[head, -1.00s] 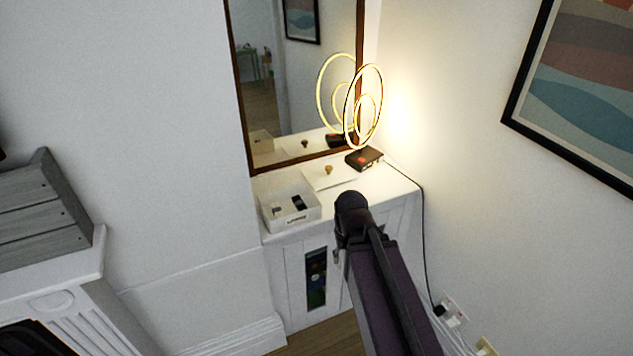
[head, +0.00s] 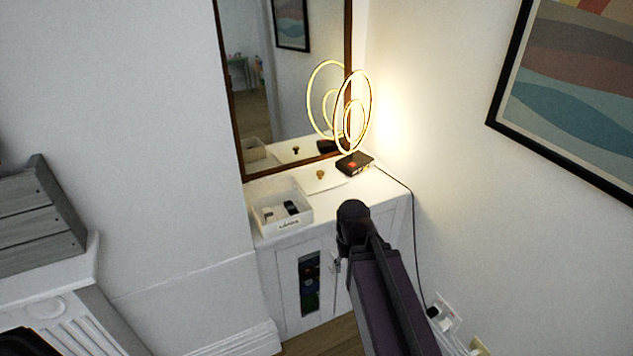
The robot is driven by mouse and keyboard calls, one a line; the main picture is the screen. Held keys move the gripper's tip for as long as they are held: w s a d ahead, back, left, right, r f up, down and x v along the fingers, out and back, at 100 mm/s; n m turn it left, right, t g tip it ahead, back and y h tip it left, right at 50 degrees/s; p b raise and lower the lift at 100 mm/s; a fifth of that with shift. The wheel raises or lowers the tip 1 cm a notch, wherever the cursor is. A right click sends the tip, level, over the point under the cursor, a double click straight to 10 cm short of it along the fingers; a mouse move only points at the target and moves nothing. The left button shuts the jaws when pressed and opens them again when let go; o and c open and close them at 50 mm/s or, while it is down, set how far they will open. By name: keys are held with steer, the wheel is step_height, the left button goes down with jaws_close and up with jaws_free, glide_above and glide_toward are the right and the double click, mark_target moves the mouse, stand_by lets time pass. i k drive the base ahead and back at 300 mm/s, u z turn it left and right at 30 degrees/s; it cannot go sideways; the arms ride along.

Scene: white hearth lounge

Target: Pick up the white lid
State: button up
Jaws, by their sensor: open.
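The white lid (head: 318,184) is a flat plate with a small brown knob. It lies on top of the white cabinet (head: 378,190), between an open white box and a dark lamp base. My arm reaches in from the lower right. My gripper (head: 337,263) is mostly hidden behind my own arm; only a small light part shows at the arm's left side, in front of the cabinet doors. It is open, and appears lower in the picture than the lid and apart from it. No object shows in it.
The white box (head: 268,226) holds a few small dark and light items. A lit ring lamp (head: 352,112) stands on its base (head: 354,163) behind the lid. A mirror (head: 285,95) rises behind the cabinet top. A black cable (head: 413,230) runs down the right side.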

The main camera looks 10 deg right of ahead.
mark_target(311, 182)
steer(key=z, duration=0.05)
steer(key=i, duration=0.95)
steer(key=u, duration=0.05)
